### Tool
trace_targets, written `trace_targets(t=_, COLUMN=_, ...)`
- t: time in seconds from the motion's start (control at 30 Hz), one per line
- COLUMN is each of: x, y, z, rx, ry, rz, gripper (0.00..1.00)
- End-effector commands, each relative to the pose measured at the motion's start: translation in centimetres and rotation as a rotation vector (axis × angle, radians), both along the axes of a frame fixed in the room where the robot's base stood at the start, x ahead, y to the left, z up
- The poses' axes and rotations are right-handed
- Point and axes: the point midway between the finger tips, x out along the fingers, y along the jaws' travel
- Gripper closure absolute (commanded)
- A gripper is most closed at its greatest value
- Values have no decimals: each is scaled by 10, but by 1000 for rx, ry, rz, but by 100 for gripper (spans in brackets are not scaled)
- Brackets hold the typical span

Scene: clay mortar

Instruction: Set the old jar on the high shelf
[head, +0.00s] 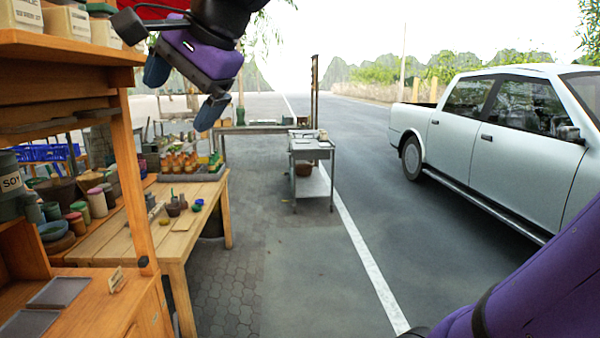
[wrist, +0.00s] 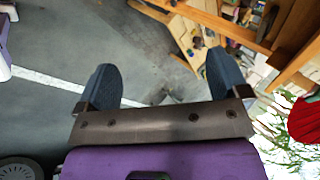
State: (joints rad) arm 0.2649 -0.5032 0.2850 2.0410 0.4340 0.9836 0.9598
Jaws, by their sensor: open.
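My gripper (head: 183,92) hangs high in the air at the upper left of the head view, beside the wooden stall's upper shelf. Its two blue fingers are apart with nothing between them; the wrist view also shows the gripper (wrist: 162,78) open and empty. The high shelf (head: 60,46) is a wooden board at the upper left holding labelled canisters (head: 68,24). Several jars stand at the left below it, among them a dark green jar marked SOY (head: 12,184) and a pink-lidded jar (head: 97,202). I cannot tell which one is the old jar.
A wooden table (head: 150,240) holds small pots and a tray of bottles (head: 190,168). A wooden post (head: 135,180) rises at the stall's front corner. A grey cart (head: 312,150) stands further back. A white pickup (head: 500,130) is at the right. The pavement between is clear.

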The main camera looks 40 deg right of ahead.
Motion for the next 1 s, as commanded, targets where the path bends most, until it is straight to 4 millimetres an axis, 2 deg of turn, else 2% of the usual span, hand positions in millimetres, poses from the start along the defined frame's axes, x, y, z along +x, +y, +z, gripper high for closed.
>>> trace_targets(t=0.03, x=-19, y=-13, z=-21, rx=-104, ry=-7, rz=82, gripper=7)
trace_targets(t=0.2, x=-74, y=-58, z=-89, rx=-439, ry=-10, rz=405, gripper=7)
trace_targets(t=0.3, x=-101, y=-78, z=-123, rx=-585, ry=-3, rz=586, gripper=7)
trace_targets(t=0.4, x=-119, y=-92, z=-149, rx=-684, ry=4, rz=729, gripper=7)
trace_targets(t=0.5, x=-130, y=-100, z=-164, rx=-741, ry=7, rz=818, gripper=7)
trace_targets(t=0.6, x=-134, y=-103, z=-170, rx=-765, ry=9, rz=855, gripper=7)
trace_targets(t=1.0, x=-134, y=-103, z=-170, rx=-766, ry=9, rz=858, gripper=7)
